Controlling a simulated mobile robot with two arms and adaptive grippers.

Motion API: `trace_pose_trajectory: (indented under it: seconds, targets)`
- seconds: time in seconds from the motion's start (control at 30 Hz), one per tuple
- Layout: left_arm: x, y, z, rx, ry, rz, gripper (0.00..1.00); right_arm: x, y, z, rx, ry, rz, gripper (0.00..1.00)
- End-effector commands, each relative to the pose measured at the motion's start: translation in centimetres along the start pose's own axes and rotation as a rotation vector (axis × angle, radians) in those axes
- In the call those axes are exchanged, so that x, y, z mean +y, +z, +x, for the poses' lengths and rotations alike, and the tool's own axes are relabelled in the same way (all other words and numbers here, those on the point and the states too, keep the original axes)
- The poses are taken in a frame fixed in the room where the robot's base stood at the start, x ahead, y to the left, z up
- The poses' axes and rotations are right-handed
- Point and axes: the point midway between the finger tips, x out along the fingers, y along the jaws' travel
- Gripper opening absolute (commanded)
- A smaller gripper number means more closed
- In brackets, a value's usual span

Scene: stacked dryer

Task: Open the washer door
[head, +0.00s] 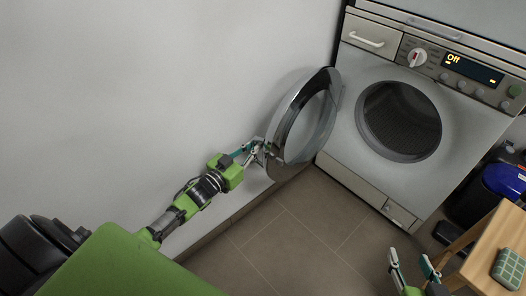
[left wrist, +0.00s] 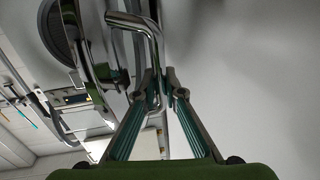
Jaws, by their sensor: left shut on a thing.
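The washer (head: 355,140) is a white front-loader with its round drum opening (head: 400,120) uncovered. Its round, chrome-rimmed door (head: 285,125) stands swung wide open to the left, near the wall. My left gripper (head: 262,150) is at the door's outer edge. In the left wrist view, the fingers of my left gripper (left wrist: 160,88) are closed around the bent metal door handle (left wrist: 135,20). My right gripper (head: 412,265) is open and empty at the bottom right, apart from the washer.
A pale wall (head: 130,90) runs along the left, close behind the door. A wooden table (head: 485,245) with a green checked item (head: 508,269) stands at lower right, near a blue-lidded dark bin (head: 500,185). Tiled floor (head: 290,235) is clear before the washer.

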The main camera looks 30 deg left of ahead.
Motion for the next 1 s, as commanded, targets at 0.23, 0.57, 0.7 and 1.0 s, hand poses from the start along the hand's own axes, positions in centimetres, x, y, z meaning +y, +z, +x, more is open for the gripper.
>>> trace_pose_trajectory:
  seconds: [0.23,0.57,0.7,1.0]
  targets:
    - [-0.1,0.2,-0.1,-0.005,-0.002,0.000,0.15,0.0,0.0,0.0,0.000,0.000,0.000,0.40]
    - [0.0,0.1,-0.1,-0.003,-0.001,0.000,0.17,0.0,0.0,0.0,0.000,0.000,0.000,0.40]
    - [0.0,0.2,-1.0,-0.004,-0.001,0.000,0.17,0.0,-0.1,0.0,0.000,0.000,0.000,0.40]
    - [0.0,0.3,-6.7,-0.008,-0.001,0.000,0.17,0.0,0.0,0.0,0.000,0.000,0.000,0.40]
